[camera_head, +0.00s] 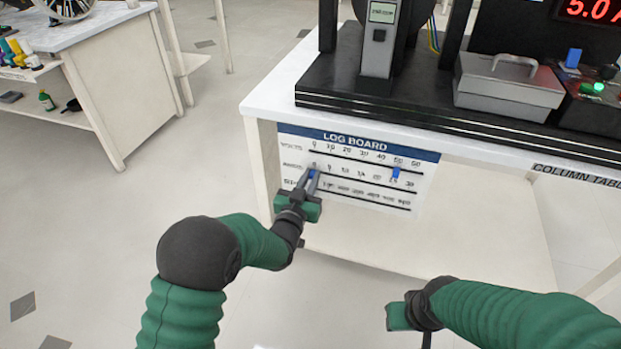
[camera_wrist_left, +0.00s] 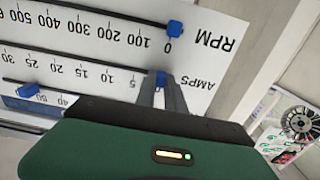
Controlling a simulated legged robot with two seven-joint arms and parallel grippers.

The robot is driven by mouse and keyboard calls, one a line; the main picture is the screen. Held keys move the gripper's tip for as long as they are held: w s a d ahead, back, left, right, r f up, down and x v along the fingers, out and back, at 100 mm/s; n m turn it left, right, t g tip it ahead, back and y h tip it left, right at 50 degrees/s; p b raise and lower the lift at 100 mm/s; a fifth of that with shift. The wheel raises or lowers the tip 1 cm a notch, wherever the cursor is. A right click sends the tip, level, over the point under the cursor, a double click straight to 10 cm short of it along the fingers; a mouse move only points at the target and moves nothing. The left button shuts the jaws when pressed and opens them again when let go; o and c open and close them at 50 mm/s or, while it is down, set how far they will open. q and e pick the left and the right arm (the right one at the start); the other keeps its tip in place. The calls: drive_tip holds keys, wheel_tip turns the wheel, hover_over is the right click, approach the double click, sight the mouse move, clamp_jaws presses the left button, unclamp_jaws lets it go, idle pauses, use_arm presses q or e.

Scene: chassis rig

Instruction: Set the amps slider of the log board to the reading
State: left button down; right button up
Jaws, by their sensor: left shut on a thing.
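The log board (camera_head: 349,190) is a white panel with volts, amps and RPM scales on the table's front. My left gripper (camera_head: 308,180) is shut on the blue amps slider (camera_wrist_left: 161,77), at the zero end of its scale. The wrist view shows the board upside down, with the left gripper's fingers (camera_wrist_left: 164,92) at that slider. The blue volts slider (camera_head: 395,173) sits near 50, and the blue RPM slider (camera_wrist_left: 175,28) is at 0. A red display (camera_head: 590,10) shows 5.0, cut off at the picture's edge. My right gripper (camera_head: 402,315) is low, away from the board; its jaws are unclear.
The table (camera_head: 262,100) carries a black rig base (camera_head: 400,95), a grey lidded box (camera_head: 508,85) and a control box with a lit green button (camera_head: 598,87). Another bench (camera_head: 100,45) stands at far left. Open floor lies between.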

sight(329, 173)
use_arm(q)
drive_tip(key=d, duration=0.2)
drive_tip(key=s+d, duration=0.1)
drive_tip(key=d, duration=0.1)
drive_tip(key=shift+s, duration=0.2)
drive_tip(key=c, duration=1.4)
unclamp_jaws()
drive_tip(key=p+v, duration=0.6)
drive_tip(key=v, duration=1)
drive_tip(key=shift+s, duration=0.4)
drive_tip(key=shift+w+a, duration=0.1)
drive_tip(key=shift+a, duration=0.05)
